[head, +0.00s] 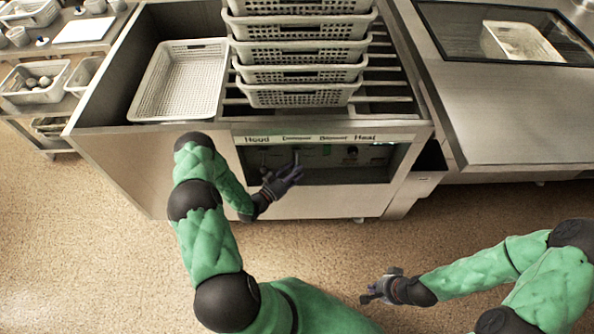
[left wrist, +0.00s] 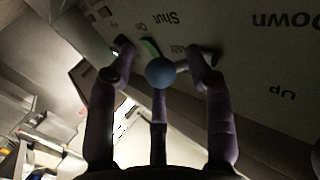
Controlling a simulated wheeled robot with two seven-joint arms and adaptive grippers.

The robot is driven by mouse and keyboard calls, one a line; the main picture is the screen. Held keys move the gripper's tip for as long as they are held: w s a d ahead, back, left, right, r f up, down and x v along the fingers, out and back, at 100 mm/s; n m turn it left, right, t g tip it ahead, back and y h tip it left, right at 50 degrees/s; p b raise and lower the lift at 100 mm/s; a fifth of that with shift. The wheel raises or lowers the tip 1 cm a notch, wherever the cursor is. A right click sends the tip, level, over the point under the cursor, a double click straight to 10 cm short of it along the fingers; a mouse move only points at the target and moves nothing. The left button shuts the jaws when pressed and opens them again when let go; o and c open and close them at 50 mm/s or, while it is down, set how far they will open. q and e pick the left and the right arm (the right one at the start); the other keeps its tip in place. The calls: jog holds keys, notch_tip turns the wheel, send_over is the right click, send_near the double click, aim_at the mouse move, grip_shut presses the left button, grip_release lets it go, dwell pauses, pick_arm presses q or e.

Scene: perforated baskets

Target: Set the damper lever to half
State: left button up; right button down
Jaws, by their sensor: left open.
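The control panel (head: 335,163) is recessed in the cabinet front, under a strip lettered for hood, damper, blower and heat. My left gripper (head: 284,178) is in front of its left half. In the left wrist view its dark purple fingers (left wrist: 160,75) are spread open around a round blue-grey knob (left wrist: 160,73), apparently a lever's end. Whether they touch it is unclear. Upside-down lettering behind reads "Shut" and apparently "Half", with a green mark (left wrist: 150,48) nearby. The lever's exact setting cannot be told. My right gripper (head: 380,288) is low over the floor, away from the panel.
Stacked perforated baskets (head: 300,52) and a single empty basket (head: 182,82) stand on the cabinet above the panel. "Up" and "Down" lettering lies right of the knob in the wrist view. A steel counter (head: 510,115) stands at right. The floor in front is clear.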

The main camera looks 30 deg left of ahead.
pick_arm(q)
jog(key=shift+w+d, duration=0.15)
jog(key=shift+w, duration=0.55)
grip_shut()
